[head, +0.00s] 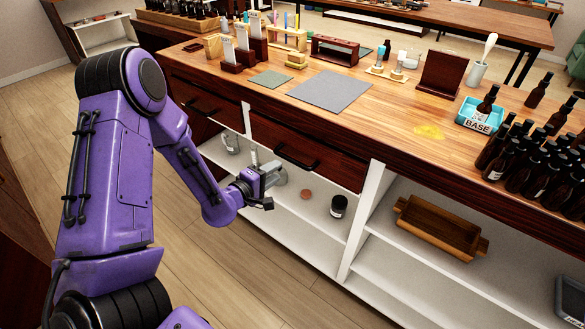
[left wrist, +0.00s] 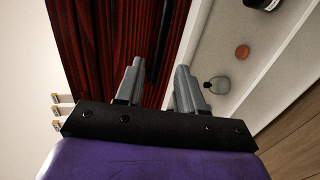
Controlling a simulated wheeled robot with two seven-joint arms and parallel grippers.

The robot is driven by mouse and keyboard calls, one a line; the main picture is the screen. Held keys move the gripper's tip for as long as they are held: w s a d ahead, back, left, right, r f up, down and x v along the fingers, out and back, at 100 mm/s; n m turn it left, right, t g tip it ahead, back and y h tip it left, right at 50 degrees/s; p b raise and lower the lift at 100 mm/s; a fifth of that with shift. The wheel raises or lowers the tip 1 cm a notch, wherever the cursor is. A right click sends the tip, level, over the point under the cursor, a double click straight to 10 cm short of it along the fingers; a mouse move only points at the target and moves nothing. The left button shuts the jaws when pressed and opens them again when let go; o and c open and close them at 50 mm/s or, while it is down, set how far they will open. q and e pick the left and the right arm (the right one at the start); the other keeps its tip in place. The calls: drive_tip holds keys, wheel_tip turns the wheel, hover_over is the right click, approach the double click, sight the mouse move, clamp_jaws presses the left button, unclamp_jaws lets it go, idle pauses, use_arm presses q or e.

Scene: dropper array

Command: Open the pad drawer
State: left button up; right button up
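Two dark red-brown drawers sit under the worktop, and both look closed. The left drawer (head: 203,107) and the right drawer (head: 312,152) each have a dark bar handle. No label shows which is the pad drawer. My left gripper (head: 266,174) is just below and left of the right drawer's handle (head: 296,157), apart from it. In the left wrist view the left gripper (left wrist: 158,72) has its fingers apart with nothing between them. The drawer front (left wrist: 105,50) and the dark handle (left wrist: 164,28) lie beyond the fingertips. My right gripper is not in view.
White open shelves below hold a dark jar (head: 339,206), a reddish disc (head: 305,194) and a wooden tray (head: 439,227). On the worktop are a grey mat (head: 331,91), a blue BASE tray (head: 463,118) and several dark bottles (head: 510,150). Floor in front is clear.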

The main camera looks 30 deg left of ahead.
sight(293, 159)
use_arm(q)
drive_tip(key=x, duration=0.9)
drive_tip(key=shift+w+f, duration=0.1)
drive_tip(key=shift+w, duration=0.1)
drive_tip(key=shift+d, duration=0.1)
clamp_jaws()
